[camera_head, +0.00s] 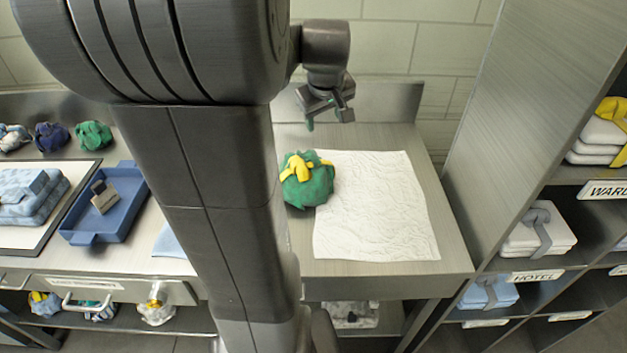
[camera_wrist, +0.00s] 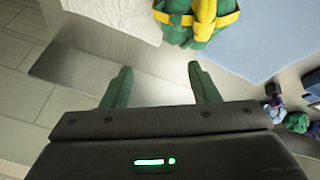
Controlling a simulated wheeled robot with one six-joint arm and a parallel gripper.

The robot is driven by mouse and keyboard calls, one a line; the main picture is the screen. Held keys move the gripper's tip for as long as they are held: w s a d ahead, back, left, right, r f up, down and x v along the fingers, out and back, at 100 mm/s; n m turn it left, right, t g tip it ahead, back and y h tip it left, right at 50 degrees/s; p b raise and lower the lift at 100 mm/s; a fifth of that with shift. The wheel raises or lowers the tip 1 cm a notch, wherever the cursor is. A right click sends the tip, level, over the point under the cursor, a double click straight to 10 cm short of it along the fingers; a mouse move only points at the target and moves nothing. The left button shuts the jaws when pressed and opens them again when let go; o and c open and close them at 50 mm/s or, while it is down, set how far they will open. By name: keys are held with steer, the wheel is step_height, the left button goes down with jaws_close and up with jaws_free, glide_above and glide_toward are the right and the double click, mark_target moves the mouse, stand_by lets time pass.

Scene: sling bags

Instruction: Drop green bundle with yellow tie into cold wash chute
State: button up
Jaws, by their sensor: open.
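The green bundle with the yellow tie (camera_head: 309,184) sits on the steel table, partly on the left edge of a white cloth. In the wrist view the bundle (camera_wrist: 196,18) shows at the top, cut off by the frame edge, beyond the fingertips. My gripper (camera_head: 328,112) is open and empty, above and behind the bundle and apart from it. Its two green fingers (camera_wrist: 160,84) show in the wrist view with bare table between them. I cannot make out a chute labelled cold wash in either view.
The white cloth (camera_head: 385,215) covers much of the table's right part. A blue tray (camera_head: 125,222) and folded blue cloths (camera_head: 30,200) lie at left, with several bundles behind. A shelf unit (camera_head: 500,150) with labelled compartments rises at right. My arm hides the middle.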

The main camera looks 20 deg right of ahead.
steer(key=a+f+y, duration=0.1)
steer(key=a+y, duration=0.1)
steer(key=a, duration=0.2)
glide_above(297, 158)
steer(key=s, duration=0.2)
steer(key=shift+m, duration=0.4)
steer(key=f, duration=0.8)
steer(key=shift+s+d, duration=0.1)
steer(key=shift+d, duration=0.25)
steer(key=shift+a+p+x, duration=0.15)
steer(key=shift+p+x, duration=0.2)
steer(key=shift+x, duration=1)
steer(key=shift+a+p+x, duration=0.15)
steer(key=shift+p+x, duration=0.15)
steer(key=shift+x, duration=1)
steer(key=shift+s+f, duration=0.1)
steer(key=shift+s, duration=0.1)
jaws_close()
